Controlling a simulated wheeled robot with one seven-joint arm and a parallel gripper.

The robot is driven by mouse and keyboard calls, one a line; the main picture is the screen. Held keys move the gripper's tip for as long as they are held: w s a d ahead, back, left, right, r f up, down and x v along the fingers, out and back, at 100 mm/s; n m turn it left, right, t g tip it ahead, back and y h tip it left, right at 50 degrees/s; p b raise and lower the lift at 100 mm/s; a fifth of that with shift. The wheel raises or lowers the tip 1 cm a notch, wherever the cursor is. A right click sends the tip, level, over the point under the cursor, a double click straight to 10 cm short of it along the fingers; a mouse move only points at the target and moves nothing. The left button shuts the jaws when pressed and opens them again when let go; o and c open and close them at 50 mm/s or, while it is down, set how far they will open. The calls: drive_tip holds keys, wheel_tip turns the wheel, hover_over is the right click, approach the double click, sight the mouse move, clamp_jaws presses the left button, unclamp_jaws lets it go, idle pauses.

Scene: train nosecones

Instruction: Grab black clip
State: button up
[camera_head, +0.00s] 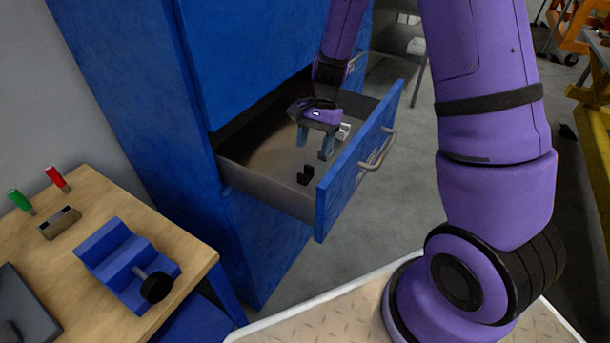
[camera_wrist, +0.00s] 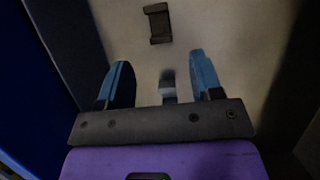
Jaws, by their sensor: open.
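A small black clip (camera_head: 306,175) lies on the floor of the open drawer (camera_head: 268,184), near the drawer's front panel. In the wrist view the black clip (camera_wrist: 158,23) lies beyond my fingertips, at the top of the picture and a little left of the middle. My gripper (camera_head: 313,141) is inside the drawer's outline, above and slightly behind the clip. Its two blue fingers are apart with nothing held, as the wrist view of my gripper (camera_wrist: 160,75) also shows. A small grey and dark part (camera_wrist: 168,84) shows between the fingers, lower down.
The blue cabinet (camera_head: 135,80) rises behind the drawer, whose walls surround my gripper. A grey handle (camera_head: 378,150) sticks out of its front. A wooden table (camera_head: 110,195) at the left carries a blue vise (camera_head: 125,262), and red and green-handled tools.

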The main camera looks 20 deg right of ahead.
sight(309, 166)
drive_tip(key=shift+x, duration=3.55)
drive_tip(key=shift+w, duration=0.1)
drive_tip(key=c, duration=1)
